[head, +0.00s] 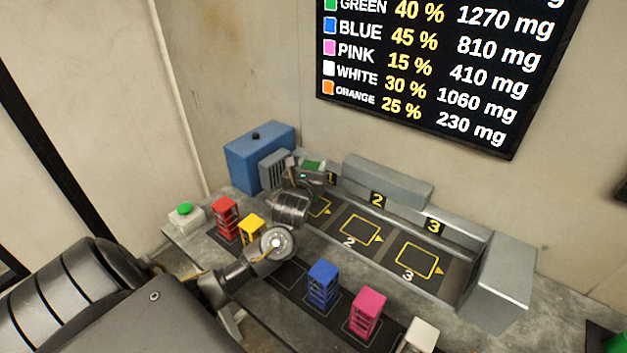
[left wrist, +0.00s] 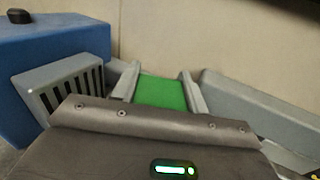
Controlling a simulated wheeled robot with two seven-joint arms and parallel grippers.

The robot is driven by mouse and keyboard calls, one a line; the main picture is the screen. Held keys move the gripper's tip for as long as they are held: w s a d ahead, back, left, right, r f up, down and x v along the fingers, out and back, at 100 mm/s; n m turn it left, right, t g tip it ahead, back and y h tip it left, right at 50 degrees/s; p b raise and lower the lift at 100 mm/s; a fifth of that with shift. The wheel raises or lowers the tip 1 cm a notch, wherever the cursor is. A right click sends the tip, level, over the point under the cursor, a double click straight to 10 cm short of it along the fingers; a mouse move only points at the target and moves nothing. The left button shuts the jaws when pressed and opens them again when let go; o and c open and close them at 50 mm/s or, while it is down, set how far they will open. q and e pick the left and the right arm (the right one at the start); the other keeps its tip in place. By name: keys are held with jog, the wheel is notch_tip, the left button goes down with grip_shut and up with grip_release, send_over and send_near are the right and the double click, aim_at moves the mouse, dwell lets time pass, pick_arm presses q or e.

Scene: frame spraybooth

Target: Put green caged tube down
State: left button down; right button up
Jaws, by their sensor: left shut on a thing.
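My left gripper (head: 312,176) is shut on the green caged tube (head: 313,164), at the bay marked 1. The tube's green top also shows in the left wrist view (left wrist: 160,92), between the two grey fingers. The gripper and wrist hide most of the tube's body, so I cannot tell whether its base touches the surface. The yellow outline of bay 1 (head: 322,207) is partly hidden by my arm. Bay 2 (head: 361,229) and bay 3 (head: 416,258) are empty. My right gripper is not in view.
A blue box (head: 258,155) with a grey vent stands left of bay 1. Red (head: 225,217), yellow (head: 252,227), blue (head: 323,283), pink (head: 367,312) and white (head: 419,336) caged tubes stand in the front row. A grey ledge (head: 388,180) runs behind the bays. A screen (head: 440,70) lists colours and amounts.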

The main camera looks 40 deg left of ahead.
pick_arm(q)
jog(key=shift+w+a+f, duration=0.1)
jog(key=shift+w+f, duration=0.05)
jog(key=shift+f, duration=0.65)
jog(key=shift+w+f, duration=0.15)
jog(key=shift+f, duration=0.85)
jog(key=shift+f, duration=0.15)
jog(key=c, duration=0.8)
grip_release()
jog(key=shift+o, duration=0.2)
